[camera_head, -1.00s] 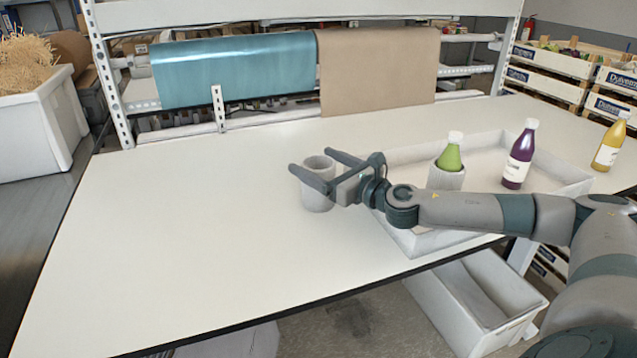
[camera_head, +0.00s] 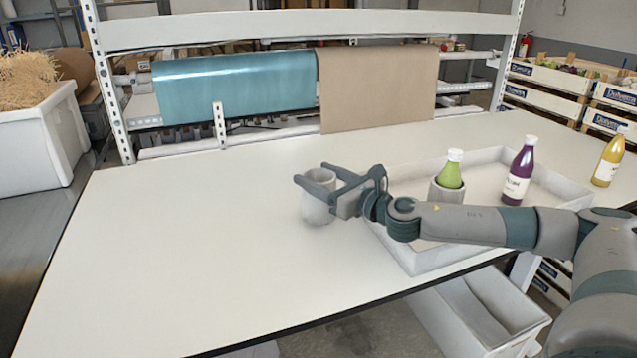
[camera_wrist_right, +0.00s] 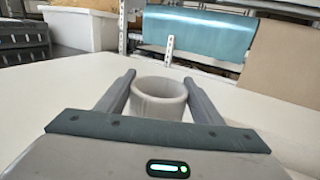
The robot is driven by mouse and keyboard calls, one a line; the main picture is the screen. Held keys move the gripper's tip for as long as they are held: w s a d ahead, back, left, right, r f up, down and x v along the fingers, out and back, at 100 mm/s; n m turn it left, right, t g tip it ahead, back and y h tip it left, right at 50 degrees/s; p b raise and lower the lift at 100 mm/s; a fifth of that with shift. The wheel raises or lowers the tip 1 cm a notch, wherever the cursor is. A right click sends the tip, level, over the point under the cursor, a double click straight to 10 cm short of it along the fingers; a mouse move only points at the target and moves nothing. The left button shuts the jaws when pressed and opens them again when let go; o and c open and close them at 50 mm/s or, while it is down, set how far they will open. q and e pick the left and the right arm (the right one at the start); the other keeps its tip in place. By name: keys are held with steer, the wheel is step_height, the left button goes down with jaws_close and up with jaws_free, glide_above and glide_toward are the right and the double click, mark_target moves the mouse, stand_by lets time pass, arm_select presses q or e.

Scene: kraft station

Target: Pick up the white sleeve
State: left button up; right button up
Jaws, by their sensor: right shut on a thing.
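The white sleeve (camera_head: 318,208) is a short, hollow, open-topped cylinder, upright at the middle of the white table (camera_head: 190,260), left of the tray. My right gripper (camera_head: 312,174) comes from the right, with one finger on each side of the sleeve near its rim, and is shut on it. In the right wrist view the sleeve (camera_wrist_right: 159,100) sits between the two fingers, its opening facing up; its lower part is hidden by the gripper body. I see no clear gap between sleeve and table. My left gripper is not in view.
A white tray (camera_head: 430,262) to the right holds a green bottle (camera_head: 450,172) in a similar sleeve (camera_head: 446,194) and a purple bottle (camera_head: 518,172). A yellow bottle (camera_head: 608,160) stands beyond. A rack with teal (camera_head: 235,88) and brown rolls stands behind. The table's left is clear.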

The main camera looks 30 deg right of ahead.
arm_select(q)
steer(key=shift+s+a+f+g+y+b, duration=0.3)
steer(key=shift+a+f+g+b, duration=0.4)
steer(key=shift+b, duration=0.4)
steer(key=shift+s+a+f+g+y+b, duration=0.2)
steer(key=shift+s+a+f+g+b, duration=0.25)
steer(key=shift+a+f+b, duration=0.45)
arm_select(e)
steer(key=s+d+r, duration=0.4)
steer(key=d+r, duration=0.6)
steer(key=shift+d, duration=0.4)
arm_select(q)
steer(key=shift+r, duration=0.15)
arm_select(e)
steer(key=shift+s, duration=0.1)
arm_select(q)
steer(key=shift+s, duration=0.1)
arm_select(e)
steer(key=shift+f, duration=0.1)
